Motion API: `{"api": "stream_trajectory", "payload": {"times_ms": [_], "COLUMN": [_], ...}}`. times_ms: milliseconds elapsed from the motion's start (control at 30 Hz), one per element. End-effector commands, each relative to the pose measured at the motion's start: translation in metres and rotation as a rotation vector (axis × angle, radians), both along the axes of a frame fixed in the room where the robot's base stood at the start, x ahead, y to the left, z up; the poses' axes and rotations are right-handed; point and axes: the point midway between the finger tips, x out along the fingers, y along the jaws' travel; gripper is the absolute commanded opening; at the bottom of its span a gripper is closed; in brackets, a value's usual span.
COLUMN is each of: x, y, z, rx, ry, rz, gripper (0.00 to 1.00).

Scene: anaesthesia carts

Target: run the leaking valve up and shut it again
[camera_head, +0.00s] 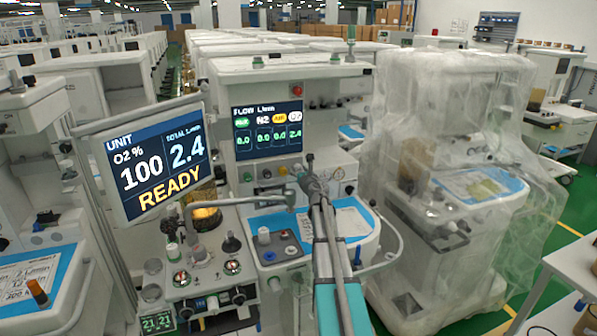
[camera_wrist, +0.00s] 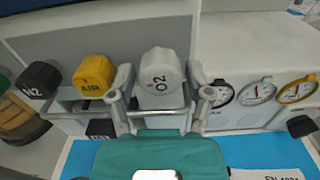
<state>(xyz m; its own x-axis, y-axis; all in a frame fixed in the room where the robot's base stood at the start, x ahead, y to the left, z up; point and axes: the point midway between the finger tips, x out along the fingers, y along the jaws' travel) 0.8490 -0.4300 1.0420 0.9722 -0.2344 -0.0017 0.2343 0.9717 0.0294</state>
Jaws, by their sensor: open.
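In the wrist view a white knob marked O2 (camera_wrist: 160,75) stands on the front of the anaesthesia cart. My gripper (camera_wrist: 163,88) is open, with one finger on each side of this knob; I cannot tell whether they touch it. A yellow AIR knob (camera_wrist: 93,76) and a black N2 knob (camera_wrist: 40,80) are to its left. In the head view my gripper (camera_head: 311,165) is at the cart front, below the flow screen (camera_head: 267,129). That screen reads 2.4 in the O2 column and 0.0 under N2 and AIR. My gripper hides the O2 knob there.
A tilted unit screen (camera_head: 153,162) reads O2 100, total 2.4, READY. Round gauges (camera_wrist: 258,92) sit right of the O2 knob. A grey bent arm (camera_head: 240,200) crosses left of my gripper. A plastic-wrapped cart (camera_head: 450,180) stands close on the right.

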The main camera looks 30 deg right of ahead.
Motion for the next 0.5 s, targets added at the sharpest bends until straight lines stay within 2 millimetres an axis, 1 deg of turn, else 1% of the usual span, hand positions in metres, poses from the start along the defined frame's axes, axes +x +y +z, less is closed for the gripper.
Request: {"api": "stream_trajectory", "payload": {"times_ms": [233, 267, 300, 467, 500], "x": [0.0002, 0.0002, 0.0002, 0.0001, 0.0001], "y": [0.0000, -0.0001, -0.0001, -0.0002, -0.0002], "z": [0.0000, 0.0000, 0.0000, 0.0000, 0.0000], "rx": [0.000, 0.000, 0.000, 0.000, 0.000], "ry": [0.000, 0.000, 0.000, 0.000, 0.000], "rz": [0.000, 0.000, 0.000, 0.000, 0.000], "gripper": [0.65, 0.63, 0.56, 0.26, 0.19]}}
